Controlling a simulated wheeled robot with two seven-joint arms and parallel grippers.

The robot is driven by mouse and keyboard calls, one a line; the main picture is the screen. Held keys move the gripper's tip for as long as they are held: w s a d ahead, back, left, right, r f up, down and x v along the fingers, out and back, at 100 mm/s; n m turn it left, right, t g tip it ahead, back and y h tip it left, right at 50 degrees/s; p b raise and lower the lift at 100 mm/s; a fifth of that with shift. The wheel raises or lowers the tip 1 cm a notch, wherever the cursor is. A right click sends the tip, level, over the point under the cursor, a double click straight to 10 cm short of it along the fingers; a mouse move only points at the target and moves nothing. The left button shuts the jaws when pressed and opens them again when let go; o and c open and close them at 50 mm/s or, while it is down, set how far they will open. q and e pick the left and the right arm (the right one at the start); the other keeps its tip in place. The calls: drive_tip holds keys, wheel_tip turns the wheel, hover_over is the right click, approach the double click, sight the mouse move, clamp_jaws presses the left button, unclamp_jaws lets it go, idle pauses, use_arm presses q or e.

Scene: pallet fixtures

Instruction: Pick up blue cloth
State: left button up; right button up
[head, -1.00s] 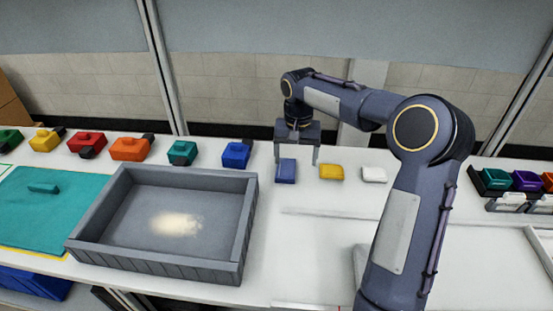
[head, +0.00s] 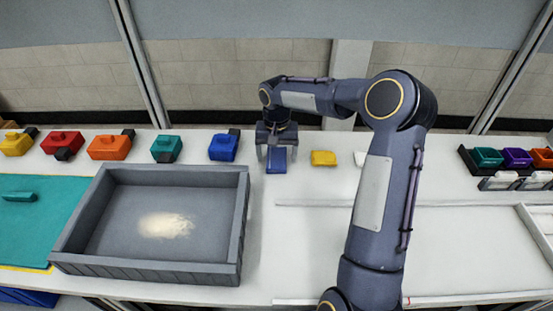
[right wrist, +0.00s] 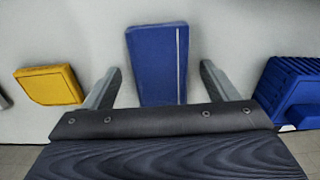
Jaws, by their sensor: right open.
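The blue cloth (head: 276,167) is a small flat blue block shape on the white table, right of the grey tray. In the right wrist view the blue cloth (right wrist: 158,62) lies between the two fingers, with a thin light line along one side. My right gripper (head: 277,158) is open and low over the cloth, one finger on each side. In the right wrist view, gaps show between the cloth and both fingers of the gripper (right wrist: 160,88). My left gripper is not in view.
A yellow cloth (head: 323,158) lies just right of the blue one, and a white one (head: 360,158) is partly behind my arm. A blue container (head: 224,148) stands to the left. The grey tray (head: 243,215) holds a pale powder patch (head: 165,225).

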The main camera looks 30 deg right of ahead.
sight(277, 158)
drive_tip(key=c, duration=1.1)
drive_tip(key=shift+o, duration=0.2)
wheel_tip(277, 158, up, 10)
drive_tip(key=o, duration=0.4)
drive_tip(key=c, duration=0.3)
drive_tip(key=shift+s+a+f, duration=0.1)
